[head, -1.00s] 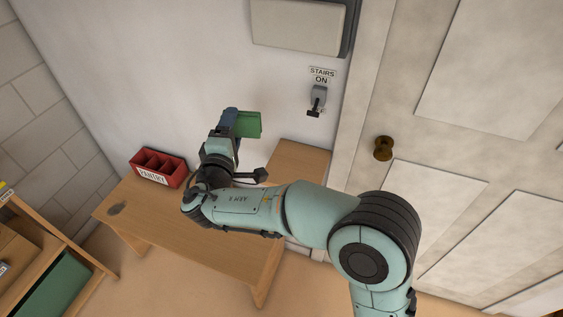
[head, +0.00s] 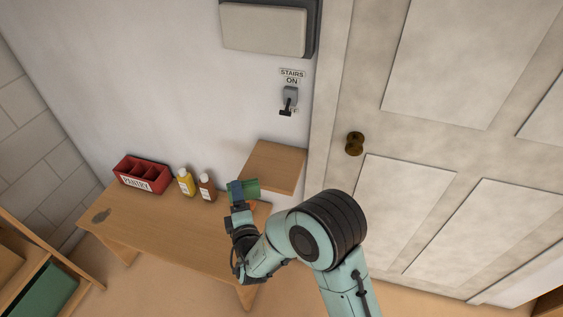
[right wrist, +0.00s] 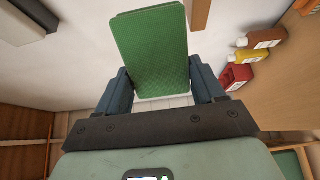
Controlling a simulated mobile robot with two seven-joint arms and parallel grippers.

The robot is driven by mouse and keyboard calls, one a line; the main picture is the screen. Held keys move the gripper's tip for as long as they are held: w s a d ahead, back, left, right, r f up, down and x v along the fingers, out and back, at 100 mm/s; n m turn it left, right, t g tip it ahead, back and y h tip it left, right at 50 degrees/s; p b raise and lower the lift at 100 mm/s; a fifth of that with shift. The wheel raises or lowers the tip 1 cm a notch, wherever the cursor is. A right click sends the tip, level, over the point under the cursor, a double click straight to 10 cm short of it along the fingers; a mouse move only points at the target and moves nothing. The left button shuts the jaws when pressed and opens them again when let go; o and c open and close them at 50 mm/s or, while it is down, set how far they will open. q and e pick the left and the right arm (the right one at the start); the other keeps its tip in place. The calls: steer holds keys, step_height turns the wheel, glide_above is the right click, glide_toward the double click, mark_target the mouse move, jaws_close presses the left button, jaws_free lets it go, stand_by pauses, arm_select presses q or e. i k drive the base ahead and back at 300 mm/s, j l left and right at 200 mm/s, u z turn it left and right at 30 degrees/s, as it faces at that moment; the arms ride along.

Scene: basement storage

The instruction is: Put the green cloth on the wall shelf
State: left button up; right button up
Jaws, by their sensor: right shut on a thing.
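The green cloth (head: 250,187) is a small folded block, and my right gripper (head: 238,191) is shut on it. In the right wrist view the cloth (right wrist: 152,50) sticks out flat beyond the two dark fingers of my right gripper (right wrist: 160,88). The wall shelf (head: 274,166) is a small wooden board on the white wall, left of the door. In the head view the cloth is at the lower left of the shelf's front edge; I cannot tell its exact height against the shelf. My left gripper is not in view.
A wooden table (head: 165,225) stands below, with a red pantry box (head: 143,174), a yellow bottle (head: 186,183) and a brown bottle (head: 207,188) at its back. A switch (head: 289,98) is above the shelf. The visible shelf top is bare. The door (head: 440,150) is on the right.

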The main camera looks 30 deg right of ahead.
mark_target(279, 171)
steer(key=k+l, duration=0.1)
steer(key=l, duration=0.3)
steer(key=k+l, duration=0.1)
steer(key=l, duration=0.25)
steer(key=l+u, duration=0.1)
steer(key=l, duration=0.3)
steer(key=k+l, duration=0.15)
steer(key=l, duration=0.2)
